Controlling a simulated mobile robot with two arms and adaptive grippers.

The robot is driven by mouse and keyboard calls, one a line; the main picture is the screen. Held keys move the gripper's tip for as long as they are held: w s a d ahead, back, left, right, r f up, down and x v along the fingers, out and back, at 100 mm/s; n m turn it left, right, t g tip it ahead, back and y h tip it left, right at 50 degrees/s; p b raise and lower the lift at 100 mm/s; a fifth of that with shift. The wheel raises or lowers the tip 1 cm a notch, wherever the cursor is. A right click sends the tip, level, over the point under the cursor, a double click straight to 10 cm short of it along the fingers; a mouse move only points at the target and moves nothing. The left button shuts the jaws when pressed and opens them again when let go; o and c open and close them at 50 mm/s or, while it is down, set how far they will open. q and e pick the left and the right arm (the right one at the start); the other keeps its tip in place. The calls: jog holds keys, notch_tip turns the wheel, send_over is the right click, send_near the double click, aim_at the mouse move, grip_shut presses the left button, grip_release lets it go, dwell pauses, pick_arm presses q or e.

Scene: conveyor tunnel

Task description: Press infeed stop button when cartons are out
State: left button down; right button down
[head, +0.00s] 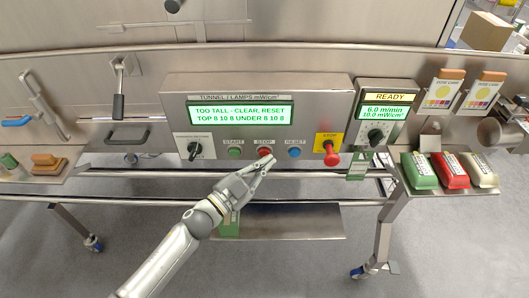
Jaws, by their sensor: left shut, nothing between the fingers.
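The control panel (180,110) spans the middle of the head view. Its green screen (240,112) reads "TOO TALL - CLEAR, RESET" and "TOP 8 10 8 UNDER 8 10 8". Below it are a green START button (235,152), a red STOP button (264,151) and a blue RESET button (295,152). My left gripper (268,163) is shut and empty, with its tips just below the red STOP button; I cannot tell whether they touch it. No cartons show on the visible part of the machine. My right gripper is not in view.
A red knob (331,157) on a yellow plate sticks out at the panel's right. A smaller screen (385,106) reads "READY" and "6.0 m/min". Green, red and cream packs (451,171) sit on a right side shelf. A cardboard box (486,32) stands far right.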

pick_arm(q)
jog(key=shift+s, duration=0.1)
jog(key=s+p, duration=0.1)
jog(key=s, duration=0.4)
jog(key=shift+p, duration=0.3)
jog(key=shift+f, duration=0.1)
dwell(0.7)
